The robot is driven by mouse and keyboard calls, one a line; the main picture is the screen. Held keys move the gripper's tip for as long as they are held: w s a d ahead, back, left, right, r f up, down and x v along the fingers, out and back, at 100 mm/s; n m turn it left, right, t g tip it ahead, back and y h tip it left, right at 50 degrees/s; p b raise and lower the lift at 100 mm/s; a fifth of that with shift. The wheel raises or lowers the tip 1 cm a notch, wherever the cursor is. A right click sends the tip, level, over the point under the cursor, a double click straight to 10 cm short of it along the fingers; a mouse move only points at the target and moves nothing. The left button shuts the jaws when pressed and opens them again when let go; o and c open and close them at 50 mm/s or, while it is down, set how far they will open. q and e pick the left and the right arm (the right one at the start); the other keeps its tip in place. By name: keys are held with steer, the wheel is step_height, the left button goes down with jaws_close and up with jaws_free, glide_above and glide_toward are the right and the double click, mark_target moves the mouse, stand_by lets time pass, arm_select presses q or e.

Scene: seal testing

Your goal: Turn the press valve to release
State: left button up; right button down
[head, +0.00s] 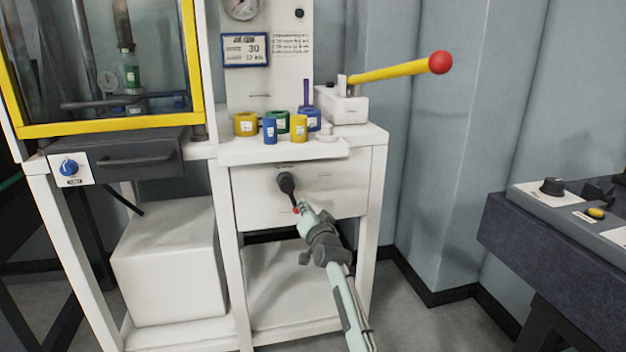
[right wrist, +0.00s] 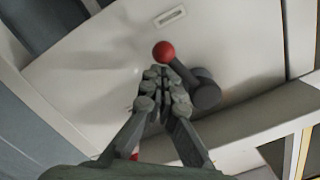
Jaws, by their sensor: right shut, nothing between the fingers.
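The press valve (head: 286,183) is a dark round hub with a short dark lever on the white front panel, below the shelf. Its lever points down and slightly right in the head view, ending in a small red ball. The right wrist view shows the hub (right wrist: 206,92) and the red ball (right wrist: 164,51) close up. My right gripper (head: 302,211) is shut and empty, its fingertips right by the lever's ball end. In the right wrist view the closed fingertips (right wrist: 160,80) lie beside the lever, just below the ball; I cannot tell whether they touch. My left gripper is not in view.
Several coloured cylinders (head: 270,131) stand on the shelf above. A yellow handle (head: 390,72) with a red ball juts right. The yellow-framed press window (head: 110,130) and a blue knob (head: 68,167) are at left. A dark console (head: 560,230) stands right.

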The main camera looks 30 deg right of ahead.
steer(key=a+m, duration=0.1)
steer(key=f+m, duration=0.1)
steer(key=m, duration=0.1)
steer(key=shift+w+a, duration=0.15)
steer(key=shift+a, duration=0.2)
steer(key=shift+a+m, duration=0.15)
steer(key=shift+m, duration=0.25)
